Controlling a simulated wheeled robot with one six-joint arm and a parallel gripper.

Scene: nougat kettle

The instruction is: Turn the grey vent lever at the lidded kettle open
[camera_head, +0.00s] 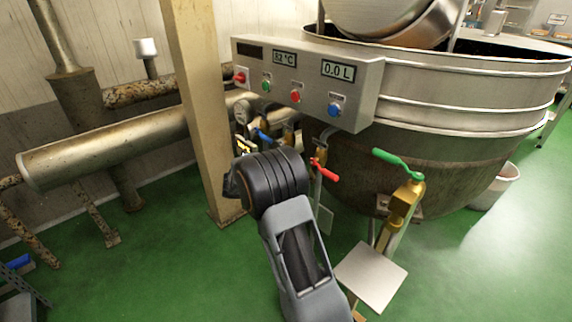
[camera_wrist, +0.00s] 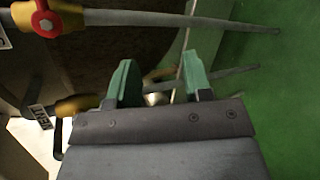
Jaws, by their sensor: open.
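The large steel kettle (camera_head: 440,112) stands at the right in the head view. In the wrist view, a tag reading VENT (camera_wrist: 40,118) hangs at the left beside a yellow valve body (camera_wrist: 76,105). A dark grey bar (camera_wrist: 58,138) by that tag looks like the vent lever, partly hidden at my gripper's edge. My gripper (camera_wrist: 157,82) is open, with its two green fingers apart and nothing clearly held. The yellow valve lies to the left of the fingers; a grey pipe passes behind them. In the head view my own arm hides the fingers and the vent lever.
A red lever (camera_head: 325,170) and a green lever (camera_head: 398,162) stand right of my arm. A blue lever (camera_head: 262,136) is behind it. The control box (camera_head: 310,85) overhangs, and a beige post (camera_head: 205,110) stands left.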

